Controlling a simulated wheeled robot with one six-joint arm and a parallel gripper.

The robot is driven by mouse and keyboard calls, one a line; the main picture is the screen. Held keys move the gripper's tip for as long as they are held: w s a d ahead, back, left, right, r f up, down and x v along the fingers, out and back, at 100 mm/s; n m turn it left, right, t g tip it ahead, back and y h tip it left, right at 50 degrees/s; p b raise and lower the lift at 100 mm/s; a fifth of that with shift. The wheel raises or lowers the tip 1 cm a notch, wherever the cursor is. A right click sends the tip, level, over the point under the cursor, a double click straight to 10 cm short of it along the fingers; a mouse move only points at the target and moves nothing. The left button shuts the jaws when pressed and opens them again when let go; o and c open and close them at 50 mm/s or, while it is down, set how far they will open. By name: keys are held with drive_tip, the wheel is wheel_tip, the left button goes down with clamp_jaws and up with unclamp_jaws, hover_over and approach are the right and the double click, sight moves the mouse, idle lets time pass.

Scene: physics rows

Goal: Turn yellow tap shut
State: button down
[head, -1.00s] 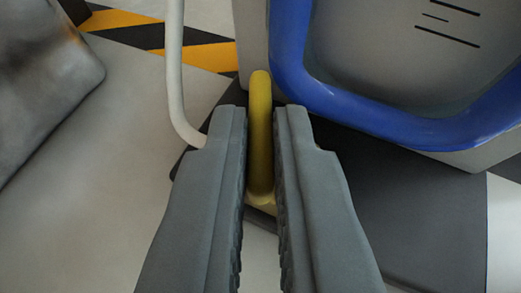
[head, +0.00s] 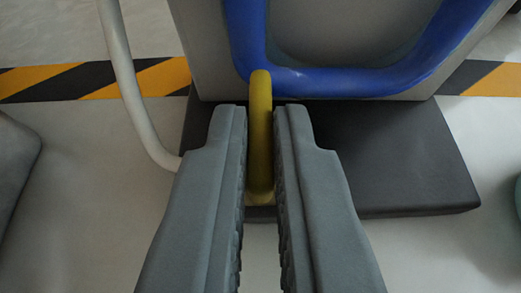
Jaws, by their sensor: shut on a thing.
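The yellow tap (head: 260,130) shows as a narrow upright yellow bar or ring edge in the middle of the head view. My gripper (head: 260,112) has its two grey fingers on either side of it, shut on it. The tap's upper end sticks out past the fingertips. Its lower end shows between the fingers. Whatever it is mounted on is mostly hidden by the fingers.
Behind the tap stands a grey panel with a blue rim (head: 345,82). A dark base block (head: 400,160) lies below it. A white pipe (head: 128,85) curves down at the left. Black and yellow floor tape (head: 90,80) runs behind. A grey object (head: 14,165) is at the left edge.

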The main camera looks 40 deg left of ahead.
drive_tip(key=c, duration=1.8)
unclamp_jaws()
drive_tip(key=v, duration=1.7)
drive_tip(key=shift+s+d+r, duration=0.1)
drive_tip(key=shift+s, duration=0.05)
